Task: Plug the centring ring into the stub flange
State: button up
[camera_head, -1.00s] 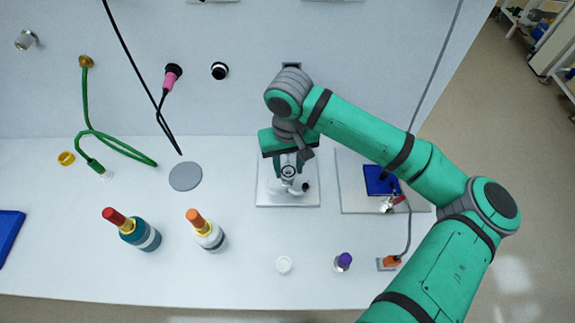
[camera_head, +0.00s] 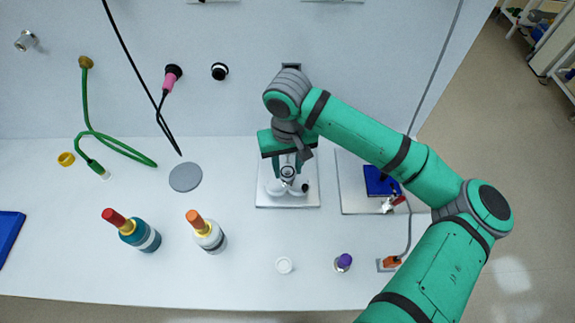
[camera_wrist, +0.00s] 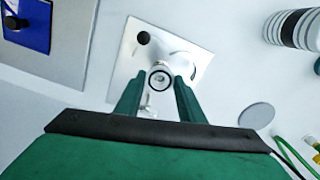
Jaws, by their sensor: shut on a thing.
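My gripper (camera_head: 288,170) points down over a pale base plate (camera_head: 268,202) at the middle of the bench. In the wrist view its two green fingers (camera_wrist: 159,88) are shut on the centring ring (camera_wrist: 160,89), a small metal ring with a dark inner band. The ring also shows between the fingertips in the head view (camera_head: 288,172). A pale metal fitting, apparently the stub flange (camera_wrist: 160,66), shows just beyond the ring on the plate (camera_wrist: 188,52). The ring overlaps it in view; I cannot tell whether they touch.
A black knob (camera_wrist: 143,38) stands on the plate. To the right is another plate with a blue block (camera_head: 380,181). Two bottles (camera_head: 138,235) (camera_head: 207,233) and a grey disc (camera_head: 185,177) are to the left. A purple-capped vial (camera_head: 343,262) and white cap (camera_head: 284,265) lie in front.

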aim_at(289, 174)
jog(key=shift+f, duration=1.05)
jog(key=o, duration=1.2)
jog(key=shift+d, duration=0.1)
jog(key=shift+s+r, duration=0.1)
notch_tip(289, 174, up, 11)
jog(key=shift+f, duration=0.15)
jog(key=shift+d, duration=0.1)
